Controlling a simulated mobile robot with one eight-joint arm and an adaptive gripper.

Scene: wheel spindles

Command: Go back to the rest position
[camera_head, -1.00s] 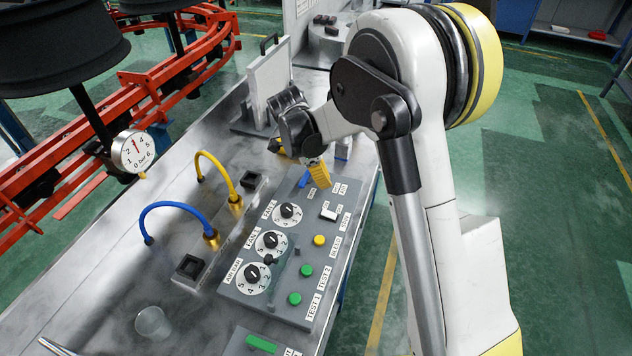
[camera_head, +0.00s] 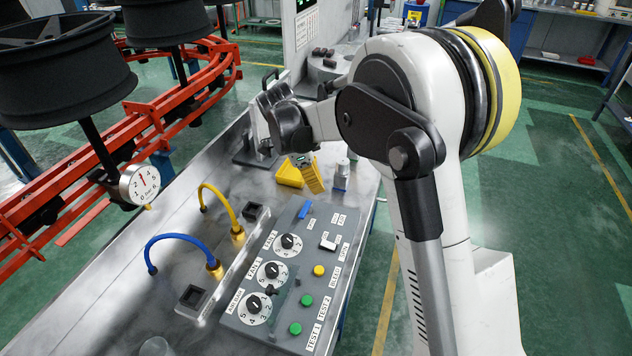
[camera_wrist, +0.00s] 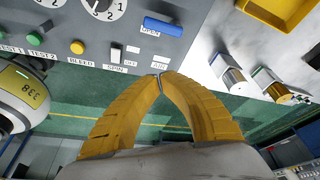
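My gripper (camera_head: 314,186) has yellow ribbed fingers and hangs in the air over the far end of the control panel, near the yellow tray. In the wrist view its fingertips (camera_wrist: 159,76) meet, with nothing between them. The grey control panel (camera_head: 262,327) lies on the metal bench, with black dials, green and yellow buttons, a white switch (camera_head: 328,241) and a blue handle (camera_head: 305,209). In the wrist view the blue handle (camera_wrist: 163,27) is beyond the fingertips, apart from them.
A yellow tray (camera_head: 288,174) and small metal cylinders (camera_head: 342,168) stand past the panel. Blue (camera_head: 178,238) and yellow (camera_head: 219,194) hoses arch over the bench at left. A pressure gauge (camera_head: 143,184) and black wheels (camera_head: 62,75) hang near the red rail. Green floor is open at right.

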